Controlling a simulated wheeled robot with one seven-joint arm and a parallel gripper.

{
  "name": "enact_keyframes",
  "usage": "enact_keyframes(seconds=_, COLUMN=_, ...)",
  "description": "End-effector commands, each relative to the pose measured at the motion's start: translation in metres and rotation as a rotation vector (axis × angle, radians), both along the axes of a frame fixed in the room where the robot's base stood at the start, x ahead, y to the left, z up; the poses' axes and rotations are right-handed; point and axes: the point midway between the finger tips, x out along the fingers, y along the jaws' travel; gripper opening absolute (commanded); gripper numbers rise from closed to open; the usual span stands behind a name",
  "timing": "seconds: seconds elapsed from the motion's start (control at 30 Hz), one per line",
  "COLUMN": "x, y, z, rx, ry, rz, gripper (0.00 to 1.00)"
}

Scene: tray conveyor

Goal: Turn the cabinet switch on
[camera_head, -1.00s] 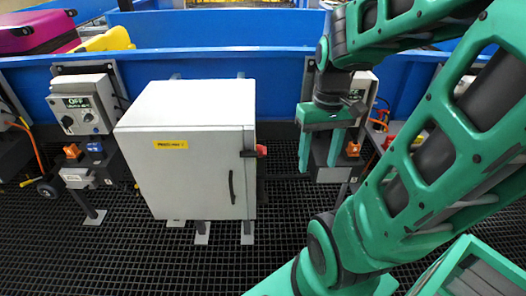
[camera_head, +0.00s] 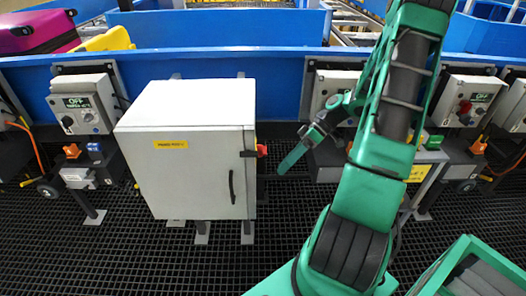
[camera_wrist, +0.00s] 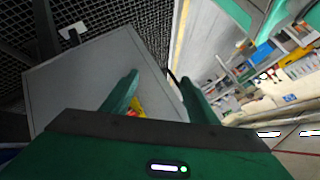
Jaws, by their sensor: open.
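The pale grey cabinet (camera_head: 190,150) stands on the grid floor, with a yellow label and a black handle on its front. Its red switch (camera_head: 262,150) sticks out from the right side near the front edge. My gripper (camera_head: 285,168) is to the right of the switch, apart from it, with its green fingers angled down and left toward the cabinet. In the wrist view the fingers (camera_wrist: 158,80) are spread and empty. The red and yellow switch (camera_wrist: 137,107) shows between them, partly hidden by the left finger and gripper body. The switch's exact position cannot be told.
A control box (camera_head: 84,112) with an OFF label stands left of the cabinet. Another OFF box (camera_head: 470,100) stands at the right, and a third is partly behind my arm. The blue conveyor wall (camera_head: 200,60) runs behind. Grid floor is open in front.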

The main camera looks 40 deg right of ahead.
Motion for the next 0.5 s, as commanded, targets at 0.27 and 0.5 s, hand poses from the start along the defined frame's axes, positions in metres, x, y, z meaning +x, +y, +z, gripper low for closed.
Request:
enact_keyframes(seconds=0.27, x=0.027, y=-0.027, z=-0.015, rx=0.236, ry=-0.426, rz=-0.016, gripper=0.54)
enact_keyframes(seconds=0.5, x=0.038, y=-0.060, z=-0.009, rx=0.326, ry=-0.797, rz=-0.094, gripper=0.54)
